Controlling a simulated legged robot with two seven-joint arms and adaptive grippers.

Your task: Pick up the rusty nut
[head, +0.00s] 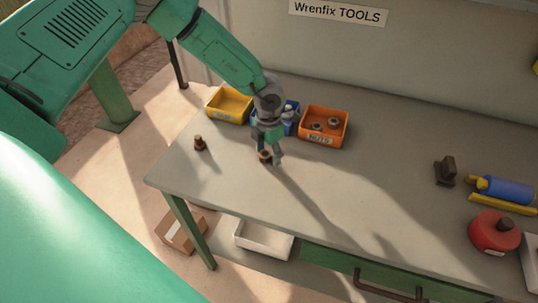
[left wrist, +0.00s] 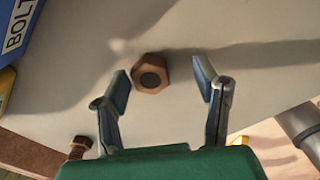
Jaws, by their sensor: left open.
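The rusty nut (left wrist: 150,73) is a brown hexagonal ring lying on the bench top. In the left wrist view it sits between and slightly beyond the fingertips, nearer the left finger. In the head view the nut (head: 265,156) shows at the fingertips, partly covered by them. My left gripper (head: 268,152) is open and empty, pointing down over the nut; its two fingers also show spread apart in the left wrist view (left wrist: 160,82). I cannot tell whether a finger touches the nut. My right gripper is not in view.
A rusty bolt (head: 199,143) stands left of the gripper. Yellow (head: 229,105), blue (head: 290,128) and orange (head: 323,139) bins stand close behind; the orange one holds nuts. A red round container (head: 494,231) and a blue tool (head: 507,190) are at right. The middle bench is clear.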

